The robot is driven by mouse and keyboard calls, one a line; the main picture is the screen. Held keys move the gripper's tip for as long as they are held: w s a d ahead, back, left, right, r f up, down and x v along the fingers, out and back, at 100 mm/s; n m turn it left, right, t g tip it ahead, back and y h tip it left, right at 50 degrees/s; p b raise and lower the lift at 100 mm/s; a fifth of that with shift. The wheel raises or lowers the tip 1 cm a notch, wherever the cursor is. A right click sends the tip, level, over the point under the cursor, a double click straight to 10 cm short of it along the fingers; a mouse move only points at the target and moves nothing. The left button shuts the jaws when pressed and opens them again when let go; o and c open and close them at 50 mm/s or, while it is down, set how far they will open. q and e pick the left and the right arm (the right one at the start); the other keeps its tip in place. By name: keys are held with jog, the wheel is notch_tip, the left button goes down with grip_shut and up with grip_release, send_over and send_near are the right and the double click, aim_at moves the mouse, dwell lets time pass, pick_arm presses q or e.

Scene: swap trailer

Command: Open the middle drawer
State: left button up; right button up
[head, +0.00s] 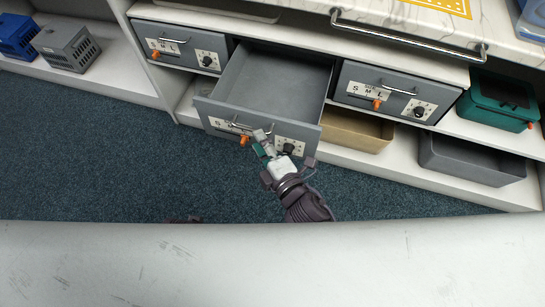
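The middle drawer (270,92) is pulled well out from its unit, and its empty grey inside shows. Its front (217,121) carries a metal bar handle, an S M L label, an orange slider (244,140) and a black dial. My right gripper (260,139) is at the drawer's front, by the right end of the handle. Its fingers overlap the handle area, and I cannot tell whether they are closed around the bar. My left gripper does not show clearly; only a small dark part is at the lower edge of the floor.
Closed drawers stand at left (180,46) and right (394,95). Below are a tan bin (357,132) and a grey bin (470,160). A green case (497,103) is at right. Blue and grey crates (66,48) are far left. The blue carpet (80,150) is clear.

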jog(key=v, duration=0.7)
jog(key=shift+s, duration=0.3)
jog(key=shift+d+r, duration=0.1)
jog(key=shift+d, duration=0.1)
